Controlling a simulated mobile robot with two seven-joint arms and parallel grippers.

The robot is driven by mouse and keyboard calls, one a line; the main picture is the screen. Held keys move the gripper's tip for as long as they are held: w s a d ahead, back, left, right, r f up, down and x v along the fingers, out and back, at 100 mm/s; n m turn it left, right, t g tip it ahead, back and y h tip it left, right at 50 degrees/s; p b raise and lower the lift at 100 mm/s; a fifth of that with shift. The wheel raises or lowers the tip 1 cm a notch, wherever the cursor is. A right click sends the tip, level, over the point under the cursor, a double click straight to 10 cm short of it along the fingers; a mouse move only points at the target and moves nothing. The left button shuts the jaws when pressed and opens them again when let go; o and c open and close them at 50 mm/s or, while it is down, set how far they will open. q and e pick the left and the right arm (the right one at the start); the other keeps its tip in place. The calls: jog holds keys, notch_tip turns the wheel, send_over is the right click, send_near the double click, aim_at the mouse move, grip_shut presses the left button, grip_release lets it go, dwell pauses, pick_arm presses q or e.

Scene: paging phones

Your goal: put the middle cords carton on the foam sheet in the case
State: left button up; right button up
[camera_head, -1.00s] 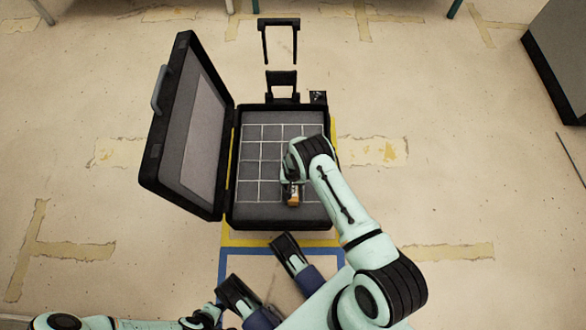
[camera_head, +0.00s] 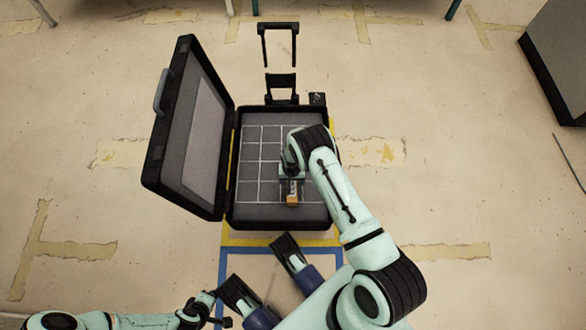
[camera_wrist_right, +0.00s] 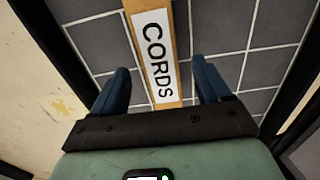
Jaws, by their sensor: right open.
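The orange-brown cords carton (camera_head: 292,198) lies on the grey foam sheet (camera_head: 255,212) inside the open black case. In the right wrist view its white label reads CORDS (camera_wrist_right: 160,55), and it runs lengthwise between my fingers. My right gripper (camera_head: 291,178) is over the carton, with its blue fingers (camera_wrist_right: 161,72) apart, one on each side and visible floor of foam between fingers and carton. The far part of the carton is cut off by the wrist view and partly hidden by my arm in the head view. My left gripper (camera_head: 220,308) is low at the left, small and unclear.
The case lid (camera_head: 185,130) stands open at the left. The case's pull handle (camera_head: 279,45) extends behind it. White lines divide the foam into squares. Yellow and blue tape (camera_head: 235,250) marks the floor in front. A dark grey block (camera_head: 560,60) stands at the far right.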

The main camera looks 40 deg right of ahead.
aim_at(292, 183)
notch_tip(292, 183, up, 5)
jog(key=shift+r+p, duration=0.1)
jog(key=shift+p, duration=0.55)
jog(key=shift+s+r, duration=0.15)
jog(key=shift+r, duration=0.35)
pick_arm(q)
jog(key=shift+t, duration=0.6)
jog(key=w+r, duration=0.3)
jog(key=shift+w+d+r, duration=0.15)
jog(key=shift+d+r, duration=0.1)
jog(key=shift+d, duration=0.1)
pick_arm(e)
jog(key=s+a+r+n+t+y, duration=0.1)
jog(key=s+a+r, duration=0.2)
jog(key=s+a, duration=0.3)
jog(key=s+a+r+n+t+y, duration=0.1)
jog(key=s+a+r+n+t, duration=0.1)
jog(key=s+a, duration=0.4)
jog(key=shift+s+a+r, duration=0.4)
jog(key=shift+s+r, duration=0.45)
jog(key=shift+s, duration=0.35)
